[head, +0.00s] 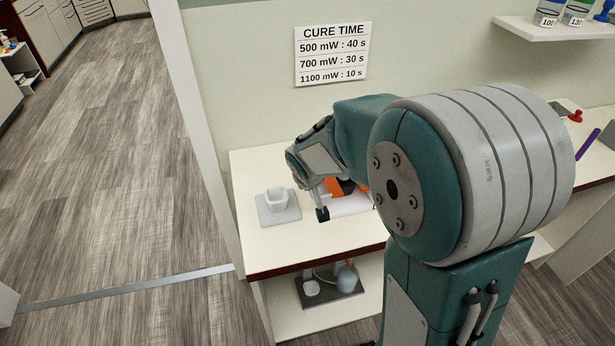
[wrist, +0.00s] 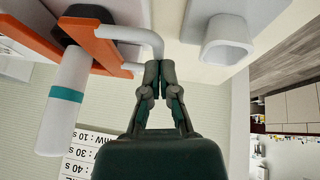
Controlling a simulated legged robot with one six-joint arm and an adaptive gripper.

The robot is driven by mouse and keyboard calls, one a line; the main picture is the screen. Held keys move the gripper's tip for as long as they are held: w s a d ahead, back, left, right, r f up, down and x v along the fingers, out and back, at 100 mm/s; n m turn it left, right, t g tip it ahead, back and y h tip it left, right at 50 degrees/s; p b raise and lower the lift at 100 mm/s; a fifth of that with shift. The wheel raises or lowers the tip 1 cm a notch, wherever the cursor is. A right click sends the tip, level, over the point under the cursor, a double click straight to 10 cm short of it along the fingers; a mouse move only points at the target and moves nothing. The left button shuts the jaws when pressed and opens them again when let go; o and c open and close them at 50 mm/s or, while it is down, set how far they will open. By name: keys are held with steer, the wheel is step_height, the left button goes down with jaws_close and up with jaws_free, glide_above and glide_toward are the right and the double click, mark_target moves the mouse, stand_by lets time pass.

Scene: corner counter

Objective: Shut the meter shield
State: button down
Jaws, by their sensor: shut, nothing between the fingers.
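An orange panel (head: 342,187), which looks like the meter shield, shows on the counter behind my gripper, partly hidden by my arm. In the wrist view the orange panel (wrist: 60,40) runs along the upper left, with a white bent bar (wrist: 135,35) at its end. A dark round knob (wrist: 85,18) and a white cylinder with a teal band (wrist: 65,105) are beside it. My gripper (head: 322,213) points down near the panel. In the wrist view my gripper (wrist: 162,68) is shut and empty, its tips close to the bar's bent end; I cannot tell if they touch.
A white cup (head: 278,197) stands on a grey pad (head: 279,214) left of my gripper; it also shows in the wrist view (wrist: 228,38). A cure time sign (head: 333,54) is on the wall. A lower shelf holds small items. The counter's front left is bare.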

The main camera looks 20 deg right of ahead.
steer(key=shift+s+f, duration=0.15)
steer(key=shift+f, duration=0.35)
steer(key=s+a+v, duration=0.1)
steer(key=v, duration=1.2)
steer(key=s+d+r, duration=0.1)
steer(key=s, duration=0.7)
steer(key=s+d+r+m+y, duration=0.1)
steer(key=s+d+r, duration=0.1)
steer(key=s, duration=0.7)
steer(key=shift+s+d+r, duration=0.15)
steer(key=shift+s, duration=0.05)
stand_by(0.3)
